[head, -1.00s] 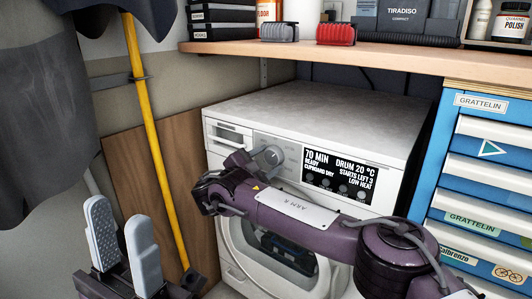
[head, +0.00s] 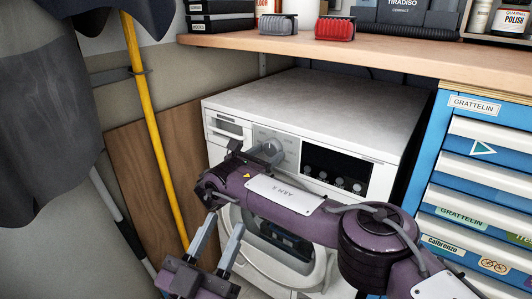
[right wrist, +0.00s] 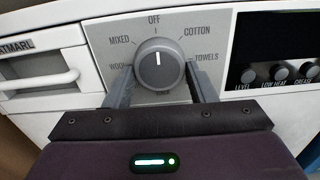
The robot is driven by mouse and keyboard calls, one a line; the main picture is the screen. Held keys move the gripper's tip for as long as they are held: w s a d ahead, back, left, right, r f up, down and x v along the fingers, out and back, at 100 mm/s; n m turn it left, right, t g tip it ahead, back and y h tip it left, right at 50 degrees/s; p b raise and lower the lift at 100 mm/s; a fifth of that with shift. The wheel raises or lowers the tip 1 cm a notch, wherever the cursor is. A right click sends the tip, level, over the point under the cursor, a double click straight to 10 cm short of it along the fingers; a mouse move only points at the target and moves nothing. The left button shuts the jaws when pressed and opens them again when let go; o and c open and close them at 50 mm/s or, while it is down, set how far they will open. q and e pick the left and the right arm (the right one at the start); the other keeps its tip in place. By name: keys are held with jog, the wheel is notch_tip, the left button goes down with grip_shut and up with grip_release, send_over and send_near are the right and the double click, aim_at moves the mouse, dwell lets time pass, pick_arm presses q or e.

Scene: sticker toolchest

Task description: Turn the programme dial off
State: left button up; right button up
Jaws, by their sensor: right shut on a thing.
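The programme dial (right wrist: 160,68) is a round grey knob on the white dryer (head: 300,97). In the right wrist view its white mark points straight up at OFF, between MIXED and COTTON. In the head view the dial (head: 273,151) is partly hidden by my right gripper (head: 257,156). The right gripper's fingers (right wrist: 160,82) stand on both sides of the dial and are shut on it. The display (head: 336,171) is dark. My left gripper (head: 218,243) is empty, low in front of the dryer, its two fingers apart.
A wooden shelf (head: 380,56) with boxes and bottles runs above the dryer. A blue tool chest (head: 436,175) stands to the right. A yellow pole (head: 150,130), a wooden board and hanging dark cloth (head: 45,120) are on the left.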

pick_arm(q)
jog(key=shift+w+f, duration=0.1)
jog(key=shift+f, duration=0.25)
pick_arm(e)
jog(key=shift+f, duration=0.15)
jog(key=o, duration=1)
jog(key=shift+c, duration=0.2)
jog(key=shift+s+a, duration=0.2)
pick_arm(q)
notch_tip(320, 180, down, 14)
jog(key=d+g+y+p, duration=0.1)
jog(key=g+y+p, duration=0.1)
jog(key=g, duration=0.5)
jog(key=shift+y, duration=0.3)
pick_arm(e)
jog(key=v, duration=0.7)
jog(key=shift+s, duration=0.15)
